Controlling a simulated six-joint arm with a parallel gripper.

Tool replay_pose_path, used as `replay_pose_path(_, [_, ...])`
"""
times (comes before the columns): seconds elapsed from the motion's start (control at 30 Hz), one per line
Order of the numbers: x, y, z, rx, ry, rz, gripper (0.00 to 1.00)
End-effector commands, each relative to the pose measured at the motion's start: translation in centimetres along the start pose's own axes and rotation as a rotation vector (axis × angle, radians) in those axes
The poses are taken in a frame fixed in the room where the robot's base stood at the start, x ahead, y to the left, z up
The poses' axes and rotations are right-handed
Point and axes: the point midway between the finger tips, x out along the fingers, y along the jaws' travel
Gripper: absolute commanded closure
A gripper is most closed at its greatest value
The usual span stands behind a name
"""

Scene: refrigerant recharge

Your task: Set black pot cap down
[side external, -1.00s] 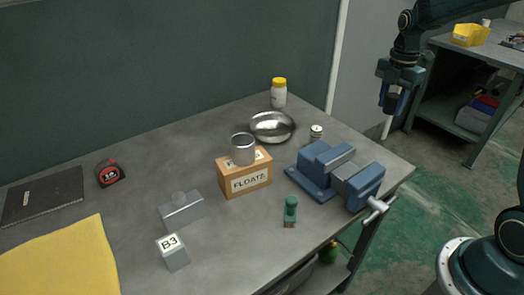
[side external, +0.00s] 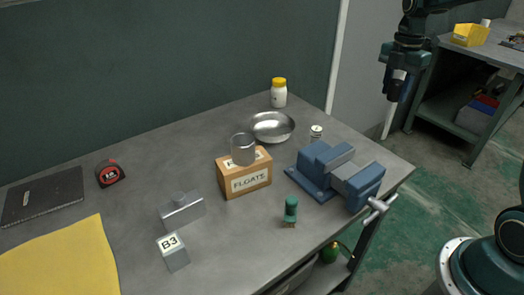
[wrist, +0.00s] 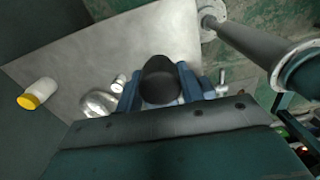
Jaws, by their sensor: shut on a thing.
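The black pot cap (wrist: 160,80) is a dark rounded piece at the middle of the wrist view, with the blue vise behind it. In the side view my gripper (side external: 396,88) is shut on it, high in the air beyond the right end of the bench and well clear of the surface. The cap shows there only as a small dark shape at the jaws, and its underside cannot be made out. My fingertips are not clearly seen in the wrist view.
The blue vise (side external: 338,174) stands at the bench's right end. Nearby are a metal bowl (side external: 272,126), a yellow-capped bottle (side external: 279,94), a small can (side external: 316,132), a wooden box (side external: 244,176) bearing a grey cylinder, and a green item (side external: 290,211). The bench's left-middle has bare room.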

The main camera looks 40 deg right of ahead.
Motion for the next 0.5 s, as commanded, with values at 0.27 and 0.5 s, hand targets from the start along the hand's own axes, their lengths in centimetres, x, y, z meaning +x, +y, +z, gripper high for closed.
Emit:
replay_pose_path(0.27, [0.0, 0.9, -1.6, -0.027, -0.001, 0.0, 0.85])
replay_pose_path(0.5, [-0.1, 2.8, -6.3, -0.1, -0.002, 0.0, 0.85])
